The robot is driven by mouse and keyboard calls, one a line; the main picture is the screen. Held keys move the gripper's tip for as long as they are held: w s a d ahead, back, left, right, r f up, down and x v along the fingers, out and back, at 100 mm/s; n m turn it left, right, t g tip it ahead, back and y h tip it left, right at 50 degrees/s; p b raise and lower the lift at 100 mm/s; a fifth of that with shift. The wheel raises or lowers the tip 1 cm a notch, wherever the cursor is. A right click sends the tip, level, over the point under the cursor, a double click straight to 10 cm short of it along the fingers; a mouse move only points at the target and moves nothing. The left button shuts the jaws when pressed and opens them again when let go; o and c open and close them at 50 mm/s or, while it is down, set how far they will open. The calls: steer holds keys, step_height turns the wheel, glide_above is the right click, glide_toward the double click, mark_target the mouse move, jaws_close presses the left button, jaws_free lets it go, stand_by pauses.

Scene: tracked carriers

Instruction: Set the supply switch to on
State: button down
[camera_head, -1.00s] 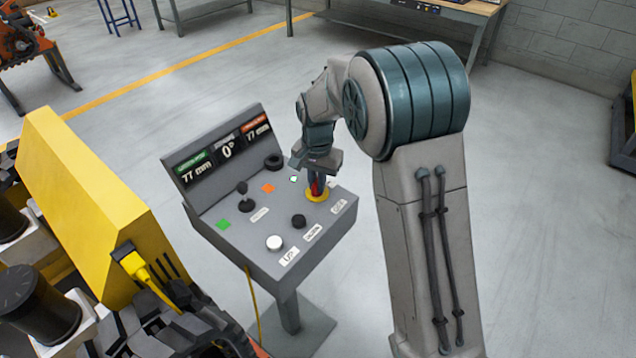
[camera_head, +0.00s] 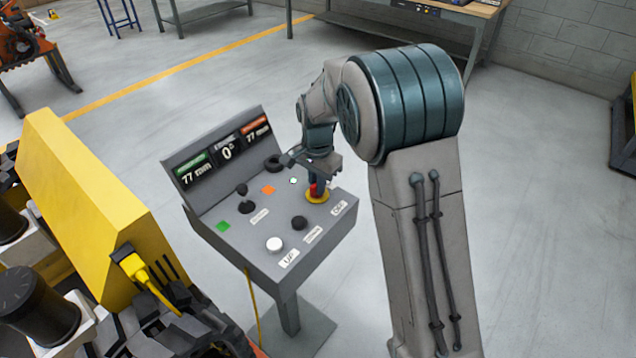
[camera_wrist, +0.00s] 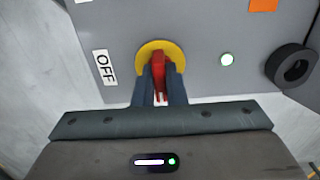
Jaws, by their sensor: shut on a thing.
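The supply switch is a red handle on a yellow round plate (camera_head: 319,197) at the right side of the grey console's sloped panel. In the wrist view the red handle (camera_wrist: 158,72) stands between the two fingers of my gripper (camera_wrist: 160,92), which is shut on it. The yellow plate (camera_wrist: 171,49) shows around the handle. An OFF label (camera_wrist: 104,67) lies to the left of the plate. A lit pale green lamp (camera_wrist: 227,59) is to its right. My gripper (camera_head: 316,186) reaches down onto the switch from above.
The console (camera_head: 270,232) also bears a joystick (camera_head: 243,198), a black knob (camera_head: 299,222), a white button (camera_head: 274,244) and a black ring-shaped part (camera_wrist: 291,65). Its upright display (camera_head: 224,156) rises behind. A yellow machine body (camera_head: 90,210) stands close on the left. The floor to the right is clear.

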steer(key=c, duration=1.5)
jaws_free()
step_height(320, 180, up, 14)
steer(key=shift+f+b, duration=0.1)
steer(key=shift+b, duration=0.2)
steer(key=s+d+r+n+t, duration=0.2)
steer(key=s+d+n, duration=0.2)
steer(key=s+d, duration=0.7)
steer(key=s+d+f+n, duration=0.1)
steer(key=s, duration=0.4)
steer(key=s+d+f+n, duration=0.1)
steer(key=s+d+f, duration=0.1)
steer(key=s, duration=0.2)
steer(key=s+d+f+n+t, duration=0.1)
steer(key=s+d, duration=0.1)
steer(key=s, duration=0.3)
steer(key=shift+s+f+n, duration=0.3)
